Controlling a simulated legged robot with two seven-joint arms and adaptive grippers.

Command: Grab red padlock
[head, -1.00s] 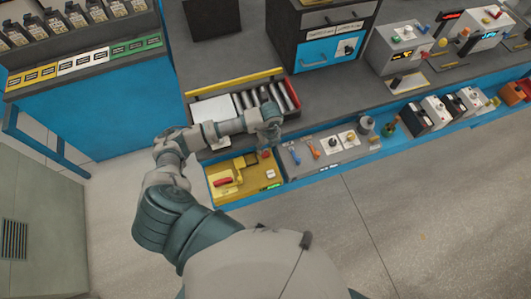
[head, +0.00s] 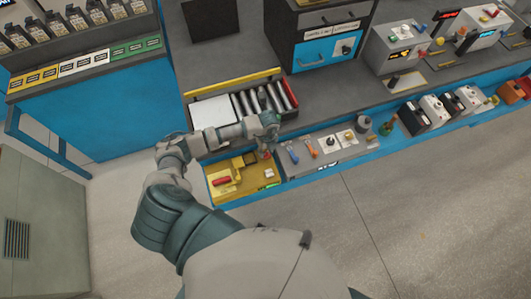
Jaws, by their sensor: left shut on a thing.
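My right gripper is not in view.
The yellow panel (head: 243,188) carries a red handle (head: 221,181) and a small white block. A grey panel (head: 305,165) with tools and knobs adjoins it on the right. Behind is a tray of dark cylinders (head: 272,98). Open floor lies in front.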

